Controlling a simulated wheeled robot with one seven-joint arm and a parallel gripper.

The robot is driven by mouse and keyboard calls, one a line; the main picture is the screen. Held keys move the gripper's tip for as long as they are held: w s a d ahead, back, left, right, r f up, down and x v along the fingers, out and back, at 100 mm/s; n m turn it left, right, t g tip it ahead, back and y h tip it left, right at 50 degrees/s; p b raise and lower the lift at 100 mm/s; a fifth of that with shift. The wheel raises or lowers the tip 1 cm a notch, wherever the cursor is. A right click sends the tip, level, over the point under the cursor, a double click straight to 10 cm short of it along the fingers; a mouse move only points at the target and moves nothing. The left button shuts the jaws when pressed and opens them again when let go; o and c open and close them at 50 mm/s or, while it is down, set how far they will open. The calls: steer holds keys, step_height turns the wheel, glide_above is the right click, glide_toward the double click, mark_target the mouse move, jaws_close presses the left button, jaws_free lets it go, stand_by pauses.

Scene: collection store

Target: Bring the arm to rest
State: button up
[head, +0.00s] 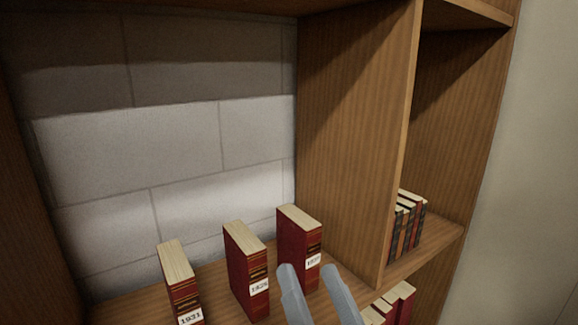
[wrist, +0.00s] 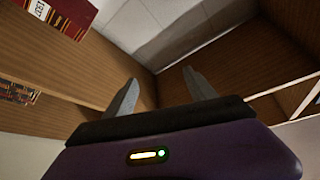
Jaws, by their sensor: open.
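My gripper (head: 318,290) is open, with its two grey fingers apart at the bottom of the head view, in front of the bookshelf and just below the rightmost red book in the picture. It also shows in the wrist view (wrist: 162,92), with nothing between its fingers. The rest of my arm is out of the head view. Three red books stand upright and apart on the shelf: one labelled 1921 (head: 180,284), a middle one (head: 246,272) with a label hard to read, and a right one (head: 299,245). A red book (wrist: 60,14) shows at the wrist view's upper left.
A wooden divider (head: 352,130) stands right of the three books. Beyond it, small dark books (head: 408,225) stand in the right compartment, and more red books (head: 390,305) show lower down. A block wall (head: 130,150) closes the back. The space above the books is clear.

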steer(key=s+d+f+m+g+h, duration=0.1)
steer(key=s+d+f+h, duration=0.7)
steer(key=s+d+f, duration=0.45)
steer(key=s+d+f+n+g, duration=0.1)
steer(key=s+d+f+g, duration=0.1)
steer(key=s+f, duration=0.3)
steer(key=s+d+f+n+g, duration=0.1)
steer(key=s+f, duration=0.5)
steer(key=s, duration=0.8)
steer(key=d+g, duration=0.1)
steer(key=g, duration=0.1)
steer(key=shift+n+g, duration=0.3)
steer(key=shift+n, duration=0.1)
